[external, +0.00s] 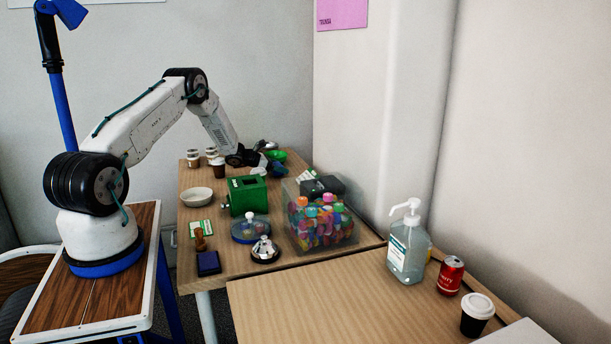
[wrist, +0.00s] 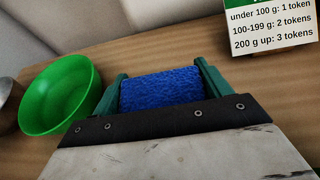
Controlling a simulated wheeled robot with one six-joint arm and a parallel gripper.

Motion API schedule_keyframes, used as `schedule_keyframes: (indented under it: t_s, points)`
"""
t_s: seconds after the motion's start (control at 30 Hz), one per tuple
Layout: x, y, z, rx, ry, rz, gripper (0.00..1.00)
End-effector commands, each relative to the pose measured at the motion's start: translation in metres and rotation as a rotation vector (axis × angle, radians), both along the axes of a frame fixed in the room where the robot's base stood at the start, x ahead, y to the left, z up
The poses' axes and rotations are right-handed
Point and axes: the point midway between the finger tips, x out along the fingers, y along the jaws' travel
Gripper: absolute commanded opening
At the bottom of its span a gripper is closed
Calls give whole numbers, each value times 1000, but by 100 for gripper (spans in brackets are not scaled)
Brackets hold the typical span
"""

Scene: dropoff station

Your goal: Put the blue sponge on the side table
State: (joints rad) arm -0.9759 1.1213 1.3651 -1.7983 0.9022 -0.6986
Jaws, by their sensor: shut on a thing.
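The blue sponge (wrist: 161,88) is between the two green fingers of my gripper (wrist: 160,92) in the wrist view, with a finger against each end. My gripper is shut on it. In the external view my gripper (external: 262,164) is low over the back of the wooden table (external: 216,263), by the green bowl; the sponge is small and dark there. I cannot tell whether the sponge touches the tabletop. Which surface is the side table is not marked in the frames.
A green bowl (wrist: 58,95) is just left of my gripper. A token sign (wrist: 271,27) stands at the right. A green box (external: 246,196) and a clear bin of colourful items (external: 322,226) stand in front. The nearer table (external: 310,290) has a broad clear area.

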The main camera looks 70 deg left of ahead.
Motion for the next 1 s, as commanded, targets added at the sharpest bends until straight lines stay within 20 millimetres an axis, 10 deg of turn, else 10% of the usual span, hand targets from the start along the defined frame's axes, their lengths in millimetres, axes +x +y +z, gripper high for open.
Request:
schedule_keyframes:
  t_s: [0.4, 0.5, 1.0]
  points:
    - [0, 0, -13, 1, -1, -2, 55]
    - [0, 0, -13, 2, -1, -1, 98]
    - [-19, 1, -1, 1, -2, 2, 98]
